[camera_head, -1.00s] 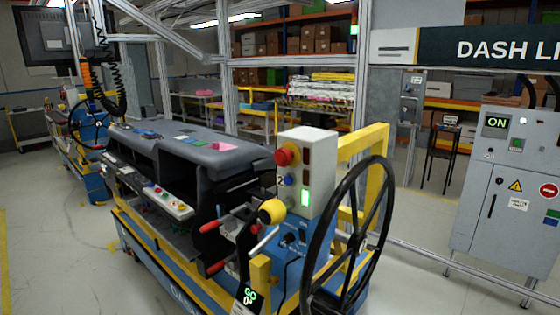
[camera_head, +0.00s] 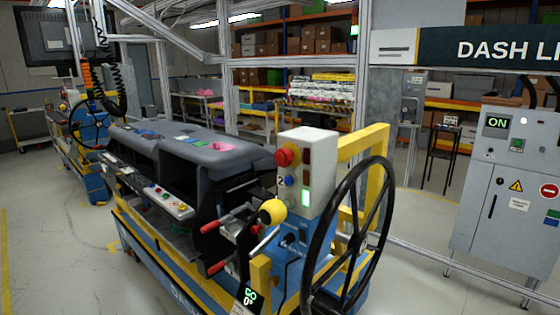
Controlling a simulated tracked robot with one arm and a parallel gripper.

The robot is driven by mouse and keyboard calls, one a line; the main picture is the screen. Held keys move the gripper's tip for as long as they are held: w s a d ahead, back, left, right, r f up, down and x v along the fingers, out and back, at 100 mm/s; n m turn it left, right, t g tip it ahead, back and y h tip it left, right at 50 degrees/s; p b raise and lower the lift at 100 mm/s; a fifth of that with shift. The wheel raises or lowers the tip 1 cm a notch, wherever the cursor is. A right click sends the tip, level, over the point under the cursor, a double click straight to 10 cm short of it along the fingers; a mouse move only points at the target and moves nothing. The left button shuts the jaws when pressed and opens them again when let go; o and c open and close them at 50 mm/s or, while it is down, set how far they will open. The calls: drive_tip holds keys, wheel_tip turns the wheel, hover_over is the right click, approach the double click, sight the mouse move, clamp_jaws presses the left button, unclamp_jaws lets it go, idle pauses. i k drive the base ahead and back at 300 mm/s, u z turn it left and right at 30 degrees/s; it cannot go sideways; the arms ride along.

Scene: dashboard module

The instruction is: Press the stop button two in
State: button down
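A white control box (camera_head: 318,160) stands on the near end of the blue dashboard fixture, right of the middle of the view. A red mushroom-shaped stop button (camera_head: 286,156) sticks out from the upper part of its left-hand face. Below it are a small blue button (camera_head: 289,181) and another small round button. A "2" shows beside the blue button. Dark panels and a lit green lamp (camera_head: 305,197) are on the adjoining face. I cannot tell whether the red button is pressed in. My gripper is not in view.
A large black handwheel (camera_head: 350,243) and yellow frame (camera_head: 362,142) stand right of the box. A yellow knob (camera_head: 272,211) and red-handled clamps (camera_head: 212,226) are below left. The dashboard (camera_head: 190,148) lies behind. A grey cabinet (camera_head: 508,185) reads "ON" at right. Floor is clear at lower left.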

sight(280, 158)
drive_tip(key=u, duration=0.05)
drive_tip(key=k, duration=0.65)
drive_tip(key=z, duration=0.5)
drive_tip(key=i, duration=1.6)
drive_tip(key=u, duration=0.45)
